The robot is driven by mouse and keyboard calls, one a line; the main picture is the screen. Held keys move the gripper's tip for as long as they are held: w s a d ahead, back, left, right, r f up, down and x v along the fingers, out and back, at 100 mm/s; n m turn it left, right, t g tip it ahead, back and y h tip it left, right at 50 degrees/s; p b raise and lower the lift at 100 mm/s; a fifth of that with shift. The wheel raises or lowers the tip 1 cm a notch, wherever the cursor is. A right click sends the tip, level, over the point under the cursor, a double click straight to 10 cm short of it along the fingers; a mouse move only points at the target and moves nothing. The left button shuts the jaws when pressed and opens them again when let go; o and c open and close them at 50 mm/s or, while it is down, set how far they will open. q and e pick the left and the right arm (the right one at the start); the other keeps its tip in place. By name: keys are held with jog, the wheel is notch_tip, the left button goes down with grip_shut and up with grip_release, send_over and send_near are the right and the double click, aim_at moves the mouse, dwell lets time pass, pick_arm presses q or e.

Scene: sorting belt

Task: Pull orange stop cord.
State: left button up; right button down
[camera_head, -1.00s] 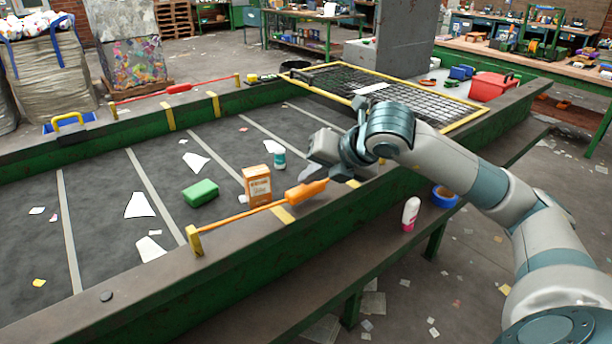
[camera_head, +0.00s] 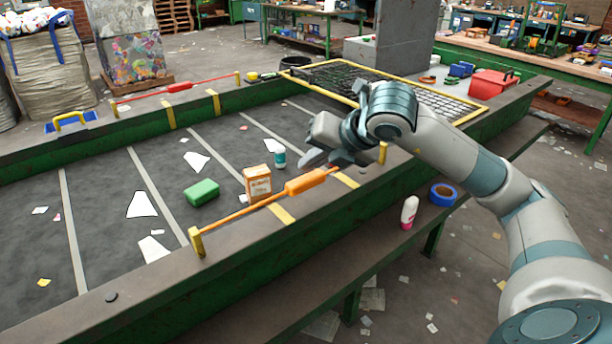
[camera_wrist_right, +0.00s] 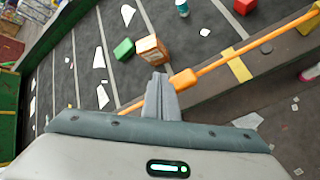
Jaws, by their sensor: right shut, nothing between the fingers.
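The orange stop cord (camera_head: 243,212) runs along the near side of the belt between two yellow posts. Its thick orange handle (camera_head: 312,181) sits along it, and it also shows in the right wrist view (camera_wrist_right: 184,79). My right gripper (camera_head: 314,160) is shut and empty, just above and behind the handle in the head view. In the wrist view its closed fingers (camera_wrist_right: 161,88) lie beside the handle's left end and hide a bit of the cord. I cannot tell whether they touch it. My left gripper is not in view.
An orange-and-white box (camera_head: 257,184), a green block (camera_head: 201,192) and a teal-and-white bottle (camera_head: 280,159) stand on the belt near the cord. A red cord (camera_head: 180,87) runs along the far side. A white bottle (camera_head: 409,211) and blue tape roll (camera_head: 443,194) are on the near ledge.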

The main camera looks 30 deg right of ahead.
aim_at(311, 180)
jog(key=shift+r+p, duration=1.5)
jog(key=shift+r, duration=1)
jog(key=shift+s, duration=0.1)
